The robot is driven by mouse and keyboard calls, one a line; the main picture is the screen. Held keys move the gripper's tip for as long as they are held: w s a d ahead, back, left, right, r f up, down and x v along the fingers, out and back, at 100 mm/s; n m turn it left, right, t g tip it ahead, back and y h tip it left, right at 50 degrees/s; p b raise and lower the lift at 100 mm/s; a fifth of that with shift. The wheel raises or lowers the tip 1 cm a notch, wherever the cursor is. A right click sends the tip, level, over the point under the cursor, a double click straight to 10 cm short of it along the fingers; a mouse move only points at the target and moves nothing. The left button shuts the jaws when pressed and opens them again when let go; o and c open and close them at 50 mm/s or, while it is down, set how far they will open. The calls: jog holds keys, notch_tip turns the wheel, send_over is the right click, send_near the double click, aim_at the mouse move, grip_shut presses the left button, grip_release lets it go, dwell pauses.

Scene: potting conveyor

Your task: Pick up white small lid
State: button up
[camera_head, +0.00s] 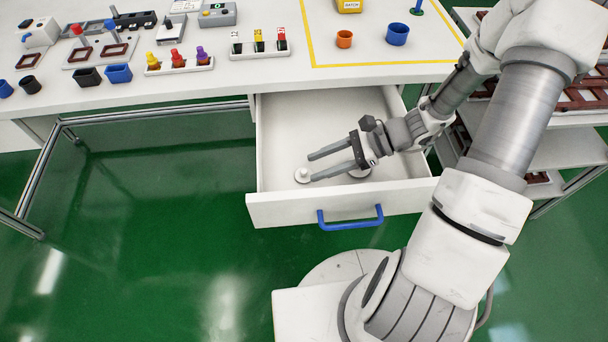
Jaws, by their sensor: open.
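A small white round lid (302,175) with a raised knob lies on the floor of the open white drawer (280,128), near its front left corner. My gripper (310,167) reaches into the drawer from the right. Its two grey fingers are apart and empty, and the tip of the nearer finger is beside the lid. Whether they touch cannot be told. A second white round object (360,173) lies partly hidden under my gripper, further right in the drawer.
The drawer's front wall with a blue handle (350,218) stands close to my gripper. The white workbench (215,82) above holds cups, switches and colored bottles. An orange cup (344,39) and a blue cup (397,34) stand on it. A shelf rack (560,150) is at the right.

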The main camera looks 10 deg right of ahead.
aim_at(304, 174)
jog(key=shift+x, duration=1.45)
jog(key=shift+f, duration=0.1)
grip_shut()
